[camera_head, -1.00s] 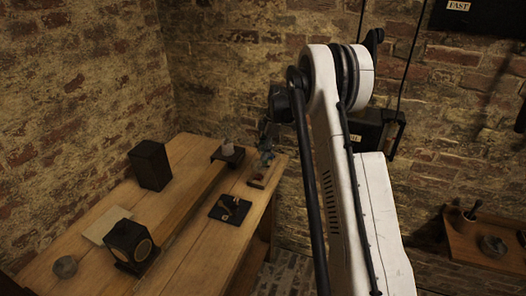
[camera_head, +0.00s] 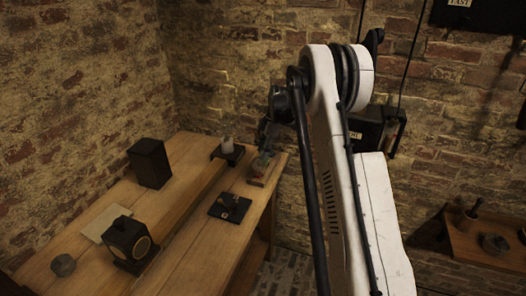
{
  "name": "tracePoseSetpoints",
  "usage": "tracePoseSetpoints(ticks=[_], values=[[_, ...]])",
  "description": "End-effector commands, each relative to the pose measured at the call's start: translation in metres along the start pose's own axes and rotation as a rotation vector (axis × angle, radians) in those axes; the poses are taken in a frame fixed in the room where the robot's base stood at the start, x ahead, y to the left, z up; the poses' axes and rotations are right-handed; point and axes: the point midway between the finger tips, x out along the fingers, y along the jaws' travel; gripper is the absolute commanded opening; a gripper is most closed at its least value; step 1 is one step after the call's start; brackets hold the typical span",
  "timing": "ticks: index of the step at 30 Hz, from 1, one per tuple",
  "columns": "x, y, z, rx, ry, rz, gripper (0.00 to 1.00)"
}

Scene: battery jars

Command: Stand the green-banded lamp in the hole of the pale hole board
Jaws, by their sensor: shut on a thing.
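My gripper (camera_head: 262,157) is small and dark in the head view, at the far right end of the wooden table. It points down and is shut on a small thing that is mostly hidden. I cannot make out a green band on it, so I cannot tell whether it is the lamp. Right below is a small reddish-brown block or tray (camera_head: 257,182); I cannot tell whether the held thing touches it. A pale flat board (camera_head: 98,228) lies at the left of the table, partly behind a dark box with a round face (camera_head: 122,238). No hole shows in it.
On the wooden table (camera_head: 185,245) stand a tall dark box (camera_head: 150,164), a grey round piece (camera_head: 63,265), a dark plate with a small part on it (camera_head: 221,212), and a low dark stand (camera_head: 236,157) bearing a pale cup (camera_head: 227,145). Brick walls rise behind.

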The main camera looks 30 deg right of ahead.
Motion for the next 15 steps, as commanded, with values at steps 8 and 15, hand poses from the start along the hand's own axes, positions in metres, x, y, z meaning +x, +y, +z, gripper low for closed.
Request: tracePoseSetpoints(ticks=[8, 15], values=[[0.0069, 0.0, 0.0019, 0.0, 0.0, 0.0, 0.06], [0.009, 0.0, 0.0025, 0.0, 0.0, 0.0, 0.06]])
